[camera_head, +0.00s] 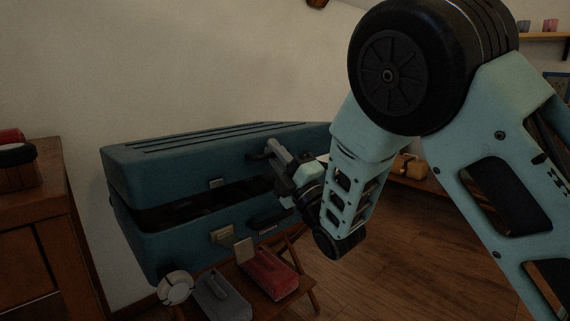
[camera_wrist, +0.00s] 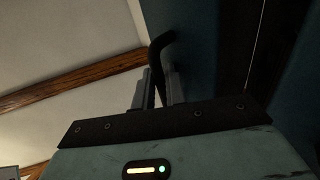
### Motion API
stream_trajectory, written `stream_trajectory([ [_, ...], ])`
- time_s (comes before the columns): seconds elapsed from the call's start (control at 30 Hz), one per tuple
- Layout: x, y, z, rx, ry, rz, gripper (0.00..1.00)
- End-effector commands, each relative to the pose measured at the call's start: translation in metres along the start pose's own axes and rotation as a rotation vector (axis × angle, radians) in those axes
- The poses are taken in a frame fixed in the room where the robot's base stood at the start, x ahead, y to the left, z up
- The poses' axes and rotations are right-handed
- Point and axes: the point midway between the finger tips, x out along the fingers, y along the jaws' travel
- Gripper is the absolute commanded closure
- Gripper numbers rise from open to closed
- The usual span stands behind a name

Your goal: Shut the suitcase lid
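The teal suitcase (camera_head: 180,240) stands on a small wooden stand. Its lid (camera_head: 150,165) is partly lowered, and a dark gap shows between lid and base, wider toward the left. A dark curved handle (camera_head: 257,157) sits on the lid's front; in the wrist view the handle (camera_wrist: 160,45) runs between my fingers. My gripper (camera_head: 275,152) is at the lid's front right, and its fingers (camera_wrist: 157,88) look closed around this handle. Two latch pieces (camera_head: 222,235) show on the base front.
A red box (camera_head: 270,274) and a grey box (camera_head: 222,297) lie low in front of the suitcase. A wooden cabinet (camera_head: 40,230) stands at the left. A wall is close behind the suitcase. Open wooden floor (camera_head: 400,260) lies to the right.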

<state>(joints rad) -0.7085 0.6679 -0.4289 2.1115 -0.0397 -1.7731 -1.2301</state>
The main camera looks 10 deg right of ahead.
Motion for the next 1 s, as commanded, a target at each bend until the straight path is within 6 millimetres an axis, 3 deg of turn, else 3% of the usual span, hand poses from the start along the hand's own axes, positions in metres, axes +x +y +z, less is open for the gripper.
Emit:
stream_trajectory([
  [0.03, -0.008, -0.009, -0.001, 0.006, 0.000, -0.032, 0.84],
  [0.2, -0.031, -0.008, -0.001, 0.007, -0.001, -0.034, 0.81],
  [0.27, -0.044, -0.007, -0.001, 0.007, -0.001, -0.033, 0.61],
  [0.33, -0.060, -0.006, -0.001, 0.007, -0.002, -0.032, 0.30],
  [0.37, -0.068, -0.009, -0.001, 0.007, -0.002, -0.029, 0.22],
  [0.4, -0.077, -0.013, -0.001, 0.008, -0.002, -0.025, 0.25],
  [0.43, -0.082, -0.013, -0.001, 0.007, -0.002, -0.023, 0.39],
  [0.5, -0.094, -0.012, -0.001, 0.006, -0.001, -0.019, 0.84],
  [1.0, -0.151, -0.006, 0.000, 0.001, -0.001, 0.000, 0.84],
])
